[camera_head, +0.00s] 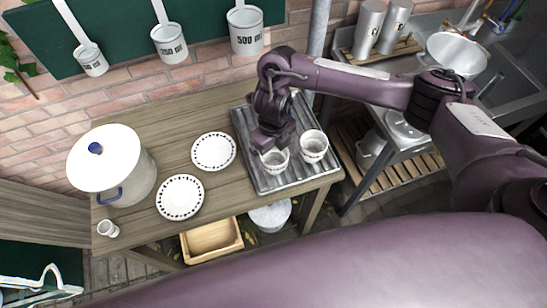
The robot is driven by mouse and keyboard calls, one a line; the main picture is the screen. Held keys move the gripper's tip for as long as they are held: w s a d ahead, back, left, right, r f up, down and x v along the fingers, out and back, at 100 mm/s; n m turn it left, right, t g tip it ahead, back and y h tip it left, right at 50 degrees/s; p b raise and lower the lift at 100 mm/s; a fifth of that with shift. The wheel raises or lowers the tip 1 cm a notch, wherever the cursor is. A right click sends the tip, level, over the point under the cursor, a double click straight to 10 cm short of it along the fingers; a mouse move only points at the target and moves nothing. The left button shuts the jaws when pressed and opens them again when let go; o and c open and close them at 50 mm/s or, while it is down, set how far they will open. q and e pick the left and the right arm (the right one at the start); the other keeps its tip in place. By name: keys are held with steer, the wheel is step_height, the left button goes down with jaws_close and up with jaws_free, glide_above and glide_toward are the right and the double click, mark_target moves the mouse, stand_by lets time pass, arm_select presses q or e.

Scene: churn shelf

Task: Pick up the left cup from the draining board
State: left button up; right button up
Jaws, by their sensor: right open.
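The draining board (243,128) is a grey ribbed metal tray on the right end of the wooden table. Two white cups with patterned rims stand on it. The left cup (275,161) is at the front, partly covered by my gripper. The right cup (314,147) stands beside it. My right gripper (268,146) points down at the left cup's rim from behind, with its jaws open. I cannot tell whether a finger reaches inside the cup or touches it. My left gripper is not in view.
Two white dotted plates (213,151) (180,197) lie left of the board. A white lidded pot (131,182) and a small white cup (108,229) stand further left. Ladles (246,32) hang on the wall behind. A sink unit (493,85) with a metal bowl (457,54) is right.

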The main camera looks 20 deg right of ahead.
mark_target(275, 157)
steer(key=f, duration=0.3)
steer(key=shift+s+d, duration=0.15)
steer(key=shift+d, duration=0.05)
steer(key=shift+w+f+p, duration=0.25)
steer(key=shift+f+p, duration=0.2)
steer(key=shift+f, duration=0.7)
steer(key=c, duration=0.7)
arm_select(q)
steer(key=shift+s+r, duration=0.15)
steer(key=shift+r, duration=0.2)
arm_select(e)
steer(key=c, duration=0.4)
steer(key=shift+r, duration=0.1)
